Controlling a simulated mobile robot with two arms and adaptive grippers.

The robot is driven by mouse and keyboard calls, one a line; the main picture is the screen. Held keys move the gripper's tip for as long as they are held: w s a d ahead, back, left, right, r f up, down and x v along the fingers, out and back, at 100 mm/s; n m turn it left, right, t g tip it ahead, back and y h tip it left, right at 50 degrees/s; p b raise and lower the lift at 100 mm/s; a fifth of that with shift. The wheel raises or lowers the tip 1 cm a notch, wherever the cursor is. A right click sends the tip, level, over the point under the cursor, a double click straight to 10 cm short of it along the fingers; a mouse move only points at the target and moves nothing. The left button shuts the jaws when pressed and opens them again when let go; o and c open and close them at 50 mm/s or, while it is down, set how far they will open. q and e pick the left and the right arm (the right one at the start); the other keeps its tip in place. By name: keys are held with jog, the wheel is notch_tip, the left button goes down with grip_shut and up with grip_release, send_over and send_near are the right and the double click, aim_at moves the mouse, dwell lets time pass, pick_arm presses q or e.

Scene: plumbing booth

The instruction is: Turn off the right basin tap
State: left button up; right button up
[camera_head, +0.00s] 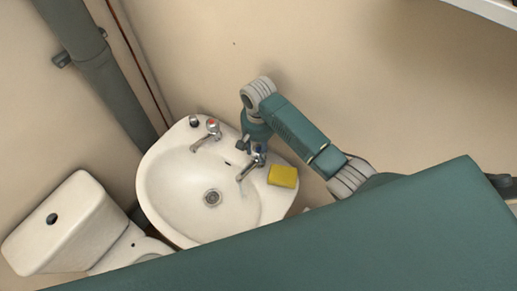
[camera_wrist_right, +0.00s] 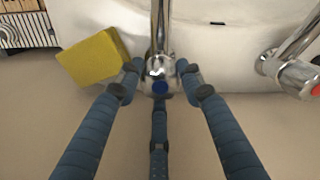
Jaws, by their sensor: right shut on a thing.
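The right basin tap (camera_head: 248,169) is chrome with a blue-marked head and stands on the right of the white basin's back rim. My right gripper (camera_head: 253,148) is at its head, reaching down from behind. In the wrist view, the fingers of my right gripper (camera_wrist_right: 160,76) are shut on the head of the right basin tap (camera_wrist_right: 160,88), one on each side, with a third finger below the blue cap. A faint pale streak shows under the spout; I cannot tell clearly whether water runs. My left gripper is not in view.
A yellow sponge (camera_head: 283,176) lies on the rim right of the tap, close to a finger in the wrist view (camera_wrist_right: 94,58). The red-marked left tap (camera_head: 207,134) stands apart on the basin (camera_head: 160,190). A toilet (camera_head: 65,225) is at left; the wall is close behind.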

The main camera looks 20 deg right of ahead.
aim_at(259, 146)
jog(key=shift+w+d+r+m, duration=0.1)
jog(key=shift+w+r+m, duration=0.25)
jog(key=shift+m, duration=0.65)
jog(key=shift+w, duration=0.1)
jog(key=o, duration=1)
jog(key=shift+d, duration=0.1)
jog(key=shift+o, duration=0.8)
jog(key=shift+f, duration=0.25)
notch_tip(259, 146, up, 12)
